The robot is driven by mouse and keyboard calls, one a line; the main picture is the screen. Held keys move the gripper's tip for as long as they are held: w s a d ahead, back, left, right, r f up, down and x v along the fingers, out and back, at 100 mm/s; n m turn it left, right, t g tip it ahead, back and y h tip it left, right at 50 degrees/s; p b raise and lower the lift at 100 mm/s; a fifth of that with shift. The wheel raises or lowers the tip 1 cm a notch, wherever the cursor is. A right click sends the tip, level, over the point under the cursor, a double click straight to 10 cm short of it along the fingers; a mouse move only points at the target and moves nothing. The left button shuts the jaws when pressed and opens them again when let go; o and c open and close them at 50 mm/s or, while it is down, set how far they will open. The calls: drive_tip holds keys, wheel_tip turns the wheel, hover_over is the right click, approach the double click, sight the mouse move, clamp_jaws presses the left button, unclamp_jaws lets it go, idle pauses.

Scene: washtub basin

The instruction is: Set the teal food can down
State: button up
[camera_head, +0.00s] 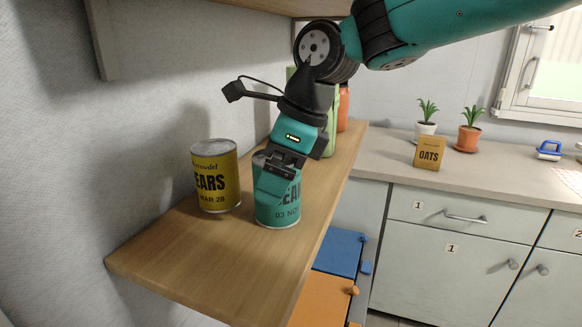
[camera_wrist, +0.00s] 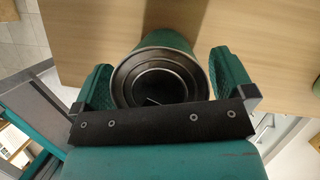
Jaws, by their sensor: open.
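The teal food can (camera_head: 281,208) stands upright on the wooden shelf (camera_head: 165,258), near its right edge. My gripper (camera_head: 279,180) is over the can from above, and its fingers partly cover the can's label and top. In the wrist view the can's round metal lid (camera_wrist: 160,78) sits between the two open fingers of my gripper (camera_wrist: 162,85). A small gap shows on the right side; on the left the finger is close to the can. The can's base appears to rest on the shelf board.
A yellow can (camera_head: 215,178) stands on the shelf just left of the teal can. Green and orange containers (camera_head: 343,108) stand farther back behind my arm. The shelf's front part is clear. A counter with an oats box (camera_head: 429,153) and potted plants is at the right.

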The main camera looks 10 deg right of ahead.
drive_tip(key=shift+d+r, duration=0.1)
drive_tip(key=shift+r, duration=0.35)
drive_tip(key=shift+s+d+r, duration=0.15)
drive_tip(key=shift+d+r, duration=0.35)
drive_tip(key=shift+r, duration=0.05)
drive_tip(key=shift+s+d+r, duration=0.15)
drive_tip(key=shift+d+r, duration=0.3)
drive_tip(key=shift+r, duration=0.05)
drive_tip(key=s+d, duration=0.3)
drive_tip(key=d, duration=0.7)
drive_tip(key=s+a+f+n, duration=0.1)
drive_tip(key=s+f+n, duration=0.2)
drive_tip(key=n, duration=0.6)
drive_tip(key=s+a+f+n+g, duration=0.1)
drive_tip(key=s+a+f+n, duration=0.1)
drive_tip(key=s+n, duration=0.5)
drive_tip(key=s+a+f+n, duration=0.1)
drive_tip(key=s+f+n, duration=0.3)
drive_tip(key=n, duration=0.8)
drive_tip(key=shift+s+a+f+n+b, duration=0.3)
drive_tip(key=shift+s+a, duration=0.05)
drive_tip(key=shift+s, duration=0.4)
